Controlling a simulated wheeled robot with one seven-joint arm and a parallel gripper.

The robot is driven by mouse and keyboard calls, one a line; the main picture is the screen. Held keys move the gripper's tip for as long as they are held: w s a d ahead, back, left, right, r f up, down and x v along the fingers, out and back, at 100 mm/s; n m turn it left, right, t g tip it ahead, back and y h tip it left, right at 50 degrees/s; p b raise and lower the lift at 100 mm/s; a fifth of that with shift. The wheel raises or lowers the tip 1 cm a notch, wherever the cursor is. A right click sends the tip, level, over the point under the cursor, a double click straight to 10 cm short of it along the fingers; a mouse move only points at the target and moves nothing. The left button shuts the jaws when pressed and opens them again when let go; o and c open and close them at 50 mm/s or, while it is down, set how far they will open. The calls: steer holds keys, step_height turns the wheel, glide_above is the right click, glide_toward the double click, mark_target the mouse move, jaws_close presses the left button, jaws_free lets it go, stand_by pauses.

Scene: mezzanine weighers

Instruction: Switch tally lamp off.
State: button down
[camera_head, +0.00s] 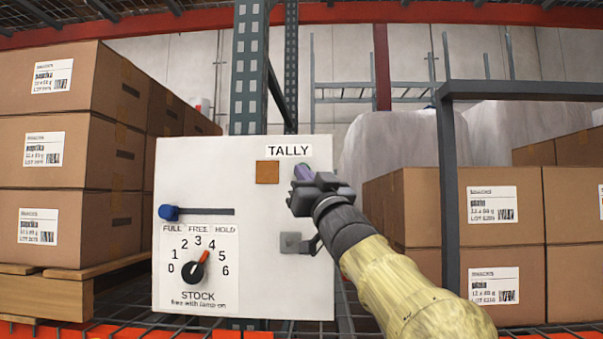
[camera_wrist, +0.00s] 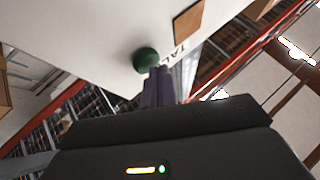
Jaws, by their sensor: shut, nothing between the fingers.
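A white panel (camera_head: 245,200) carries a "TALLY" label (camera_head: 289,151) near its upper right. A dull brown-orange square (camera_head: 267,172) sits left below the label; I cannot tell if it is a lit lamp. In the wrist view, the square (camera_wrist: 188,20) and a round dark green button (camera_wrist: 146,58) show on the panel. My gripper (camera_head: 303,172) is just below the label and hides the button in the head view. Its purple fingers, shut and empty, show in the wrist view (camera_wrist: 157,74), at the button's lower edge; contact is unclear.
A blue slider knob (camera_head: 169,213) sits at its slot's left end, by "FULL". The STOCK dial (camera_head: 193,272) has its red pointer near 4. A grey fitting (camera_head: 291,243) is below my gripper. Stacked cartons (camera_head: 55,155) flank the panel, with more at right (camera_head: 490,225).

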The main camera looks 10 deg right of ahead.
stand_by(0.3)
steer(key=s+a+b, duration=0.2)
steer(key=s, duration=0.3)
steer(key=shift+s, duration=0.4)
